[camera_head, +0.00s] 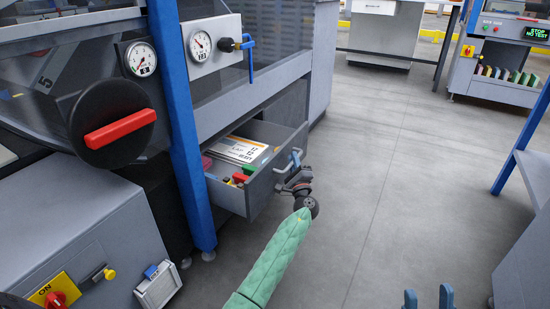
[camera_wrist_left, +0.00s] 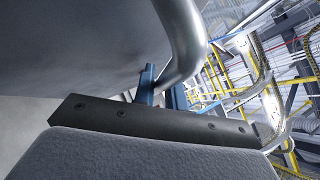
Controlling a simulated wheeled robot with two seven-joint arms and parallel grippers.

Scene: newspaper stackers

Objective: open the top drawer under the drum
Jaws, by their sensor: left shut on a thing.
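The grey top drawer (camera_head: 262,188) under the drum (camera_head: 40,85) stands pulled out, with its inside showing in the head view. My left gripper (camera_head: 295,168) is at the drawer front, shut on its metal bar handle (camera_head: 297,157). In the left wrist view the handle (camera_wrist_left: 184,45) is a curved metal tube beside the blue fingers of my left gripper (camera_wrist_left: 158,85). The exact finger contact is partly hidden. My right gripper (camera_head: 428,299) shows two blue fingers apart at the bottom edge, with nothing between them.
The drawer holds a printed card (camera_head: 238,149) and several small coloured items. A blue post (camera_head: 183,130) stands just left of the drawer. A blue-legged bench (camera_head: 520,160) is at the right. The grey floor (camera_head: 375,150) between is clear.

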